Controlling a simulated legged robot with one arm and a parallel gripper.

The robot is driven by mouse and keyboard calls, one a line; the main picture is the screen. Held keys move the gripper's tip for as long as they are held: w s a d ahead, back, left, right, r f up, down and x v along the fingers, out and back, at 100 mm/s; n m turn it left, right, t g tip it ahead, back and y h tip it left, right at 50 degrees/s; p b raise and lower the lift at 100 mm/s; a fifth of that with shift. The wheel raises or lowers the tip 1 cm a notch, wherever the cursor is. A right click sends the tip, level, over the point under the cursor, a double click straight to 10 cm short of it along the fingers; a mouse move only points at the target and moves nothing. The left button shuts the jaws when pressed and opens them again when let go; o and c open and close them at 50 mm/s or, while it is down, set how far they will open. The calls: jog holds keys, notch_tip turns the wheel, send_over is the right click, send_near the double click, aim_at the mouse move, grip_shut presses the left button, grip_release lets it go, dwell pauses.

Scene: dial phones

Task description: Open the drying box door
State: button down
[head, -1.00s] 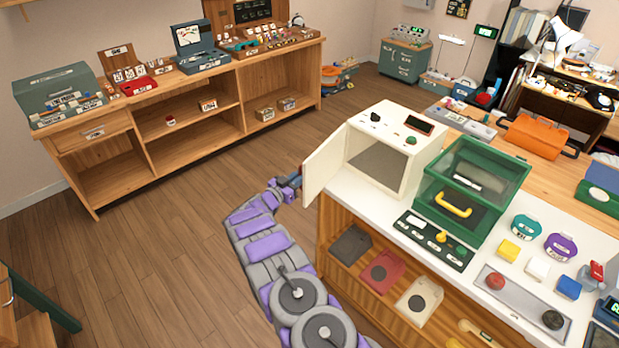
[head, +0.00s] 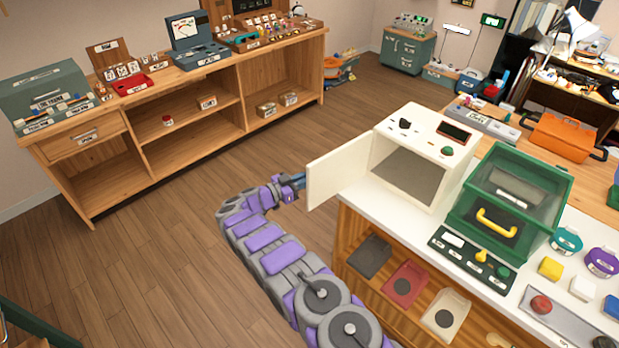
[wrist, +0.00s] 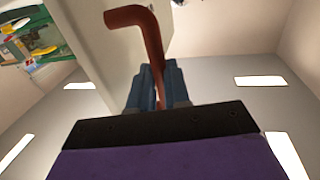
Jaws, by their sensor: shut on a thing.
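The drying box (head: 455,150) is a cream-white box on the white counter, with dark knobs and a small display on top. Its door (head: 338,170) stands wide open, swung out to the left, and the grey interior shows. My gripper (head: 297,181) is at the door's free edge, on its far side in the head view. In the wrist view, my gripper's blue fingers (wrist: 156,88) are shut on the bent red-brown door handle (wrist: 150,35). The pale door panel (wrist: 95,30) is beside the handle. In the head view, the handle is hidden.
A green clear-lidded box (head: 515,190) and a control panel (head: 470,258) stand right of the drying box. Shelves with flat items (head: 405,283) are below the counter. A wooden shelf unit (head: 190,120) stands at the back left. The wooden floor (head: 150,260) between is clear.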

jog(key=shift+d, duration=0.2)
jog(key=c, duration=1.1)
grip_release()
jog(key=shift+d, duration=0.1)
jog(key=shift+a, duration=0.2)
jog(key=v, duration=1.7)
jog(key=shift+a, duration=0.25)
jog(key=shift+f, duration=0.1)
